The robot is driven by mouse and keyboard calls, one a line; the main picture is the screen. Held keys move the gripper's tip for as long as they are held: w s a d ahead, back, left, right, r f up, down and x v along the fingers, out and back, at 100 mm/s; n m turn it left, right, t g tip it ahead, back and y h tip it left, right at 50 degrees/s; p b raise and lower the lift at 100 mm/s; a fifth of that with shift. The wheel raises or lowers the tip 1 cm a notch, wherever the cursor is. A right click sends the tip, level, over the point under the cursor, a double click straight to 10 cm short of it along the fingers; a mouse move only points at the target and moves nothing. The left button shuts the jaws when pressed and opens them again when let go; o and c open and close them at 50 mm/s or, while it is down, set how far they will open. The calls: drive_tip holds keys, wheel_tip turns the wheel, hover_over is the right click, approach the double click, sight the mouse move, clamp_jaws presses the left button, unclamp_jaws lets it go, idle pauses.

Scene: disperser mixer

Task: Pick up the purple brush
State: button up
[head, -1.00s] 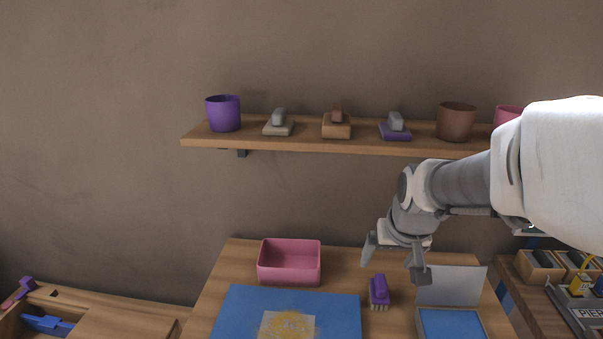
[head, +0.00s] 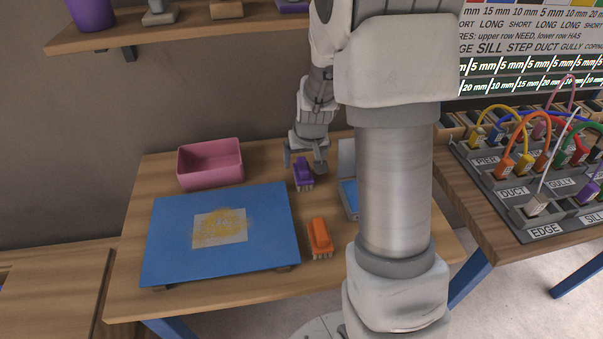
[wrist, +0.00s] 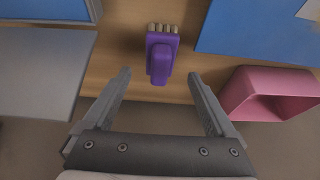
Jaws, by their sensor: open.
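The purple brush (head: 303,173) stands on the wooden table between the blue board and the small box with a blue inside. In the wrist view the purple brush (wrist: 161,54) lies ahead of the fingertips, centred between them, its pale bristle tufts at the far end. My gripper (head: 306,160) is open just above and behind the brush in the head view. The wrist view shows my gripper (wrist: 161,76) with its two fingers spread apart and nothing between them. I cannot tell whether a finger touches the brush.
A pink bin (head: 211,165) sits left of the brush. A blue board (head: 265,243) with a dusty yellow patch lies in front of it. An orange brush (head: 319,238) stands nearer me. The open box (head: 348,185) is close on the right, partly hidden by my arm.

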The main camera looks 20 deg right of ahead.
sight(301, 159)
drive_tip(key=shift+x, duration=3.6)
drive_tip(key=shift+w, duration=0.15)
drive_tip(key=shift+r, duration=0.1)
clamp_jaws()
drive_tip(key=shift+r, duration=0.1)
wheel_tip(301, 159, up, 4)
drive_tip(key=shift+r, duration=0.2)
drive_tip(key=s+d+r, duration=0.5)
drive_tip(key=s+r, duration=0.1)
drive_tip(key=s, duration=0.4)
drive_tip(key=shift+s+r, duration=0.2)
drive_tip(key=shift+s, duration=0.05)
drive_tip(key=shift+d, duration=0.15)
